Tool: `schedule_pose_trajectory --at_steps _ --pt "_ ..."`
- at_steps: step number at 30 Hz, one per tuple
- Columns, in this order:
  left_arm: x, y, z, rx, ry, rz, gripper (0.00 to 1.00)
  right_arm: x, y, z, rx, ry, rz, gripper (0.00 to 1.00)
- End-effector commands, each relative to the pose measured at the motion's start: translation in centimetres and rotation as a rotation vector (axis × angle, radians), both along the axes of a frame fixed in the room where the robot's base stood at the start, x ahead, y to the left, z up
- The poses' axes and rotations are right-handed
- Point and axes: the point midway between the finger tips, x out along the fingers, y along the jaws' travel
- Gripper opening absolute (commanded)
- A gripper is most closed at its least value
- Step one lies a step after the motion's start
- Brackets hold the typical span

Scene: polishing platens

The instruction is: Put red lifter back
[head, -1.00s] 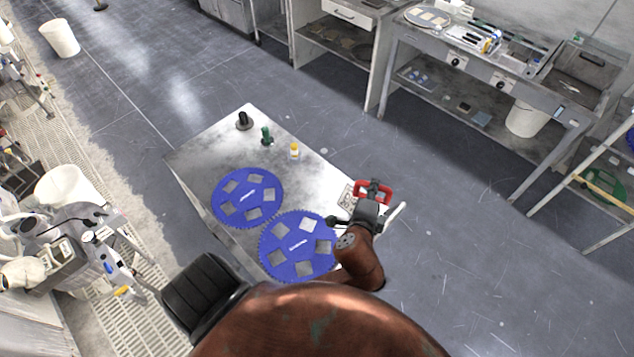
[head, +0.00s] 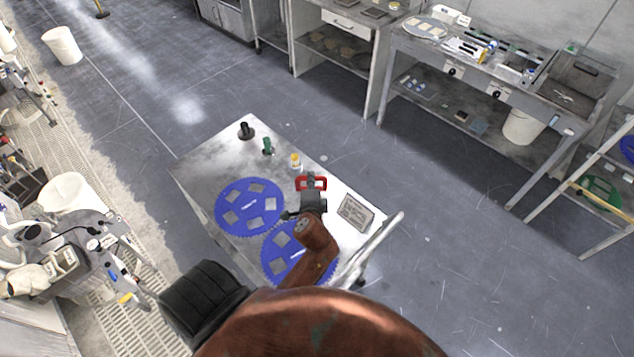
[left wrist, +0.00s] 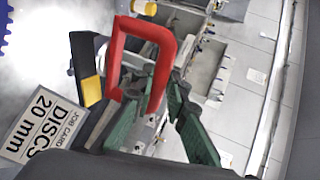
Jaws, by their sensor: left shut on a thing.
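The red lifter (head: 311,182), a squared red handle, is in my left gripper (head: 311,194), above the right part of the metal table in the head view. In the left wrist view the red lifter (left wrist: 176,48) rises from between the green fingers of my left gripper (left wrist: 155,100), which is shut on it. The lifter's lower end is not clear there. My right gripper is not in view.
The metal table (head: 200,158) holds two blue platens (head: 249,206) with square pieces, the nearer partly hidden by my arm. A black object (head: 246,130), a green one (head: 267,146) and a yellow-topped bottle (head: 295,160) stand behind. A job card (head: 355,213) lies right.

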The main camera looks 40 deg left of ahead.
Motion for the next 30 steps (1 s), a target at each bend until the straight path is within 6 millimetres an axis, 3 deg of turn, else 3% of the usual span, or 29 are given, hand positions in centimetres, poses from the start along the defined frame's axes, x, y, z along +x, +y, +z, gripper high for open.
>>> schedule_pose_trajectory --at_steps 4,9,13,20,30 --pt "3.0 1.3 -0.9 0.005 -0.005 -0.002 0.0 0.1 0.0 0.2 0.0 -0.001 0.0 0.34" --pt "5.0 2.1 -4.0 0.004 -0.002 -0.002 0.0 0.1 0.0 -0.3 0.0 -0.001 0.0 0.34" --pt "6.1 2.6 -5.4 0.005 -0.004 -0.002 0.0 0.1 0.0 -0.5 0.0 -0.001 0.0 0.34" --pt "7.0 3.0 -6.6 0.004 -0.004 -0.001 0.0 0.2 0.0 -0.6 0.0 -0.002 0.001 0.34" --pt "7.2 3.0 -9.8 0.002 -0.005 -0.003 0.0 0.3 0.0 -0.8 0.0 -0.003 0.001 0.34"
